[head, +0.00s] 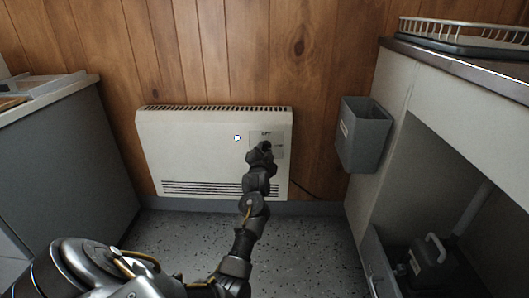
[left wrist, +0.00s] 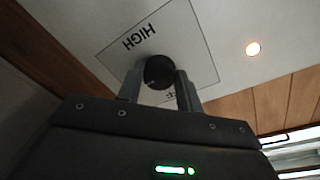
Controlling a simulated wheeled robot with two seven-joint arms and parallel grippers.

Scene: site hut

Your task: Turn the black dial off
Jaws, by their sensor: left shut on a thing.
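A cream wall heater (head: 205,150) hangs low on the wooden wall. Its grey control panel (head: 281,138) is at the upper right of its front. In the left wrist view the black dial (left wrist: 158,70) sits on this panel, with the word HIGH upside down beside it. My left gripper (head: 265,147) reaches the panel and hides most of the dial in the head view. In the left wrist view the fingers of my left gripper (left wrist: 158,85) are on both sides of the dial, shut on it. A small lamp (head: 237,138) on the heater is lit. My right gripper is out of view.
A counter with a dish rack (head: 465,30) stands at the right, with a dark container (head: 428,265) beneath. A grey cabinet (head: 70,165) stands at the left. The speckled floor (head: 310,245) between is clear.

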